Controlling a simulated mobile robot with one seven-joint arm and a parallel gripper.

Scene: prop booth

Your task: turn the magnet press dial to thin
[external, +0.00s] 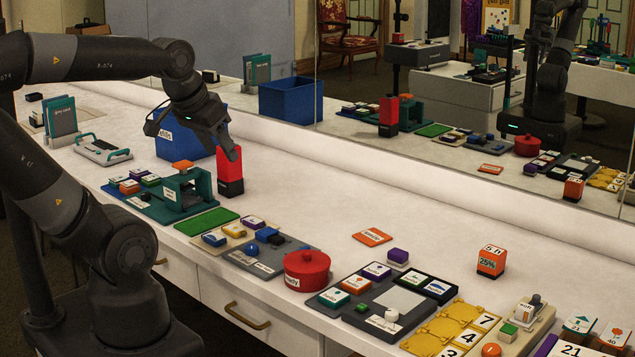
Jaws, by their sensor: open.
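A teal press (189,194) with an orange top (182,165) stands on a dark green base left of centre, but I cannot read a label naming it the magnet press. No dial marked thin can be made out. Two grey boards nearby carry small knobs: a blue one (252,249) and a white one (391,314), with labels too small to read. My gripper (192,138) is open, above and behind the teal press. Its right finger is close to the top of a red and black block (230,172); I cannot tell whether they touch.
A blue bin (180,138) stands behind my gripper. A round red pot (306,269) and several tile boards line the front edge. A mirror (450,120) backs the counter and repeats the scene. The white strip (330,210) between is mostly clear.

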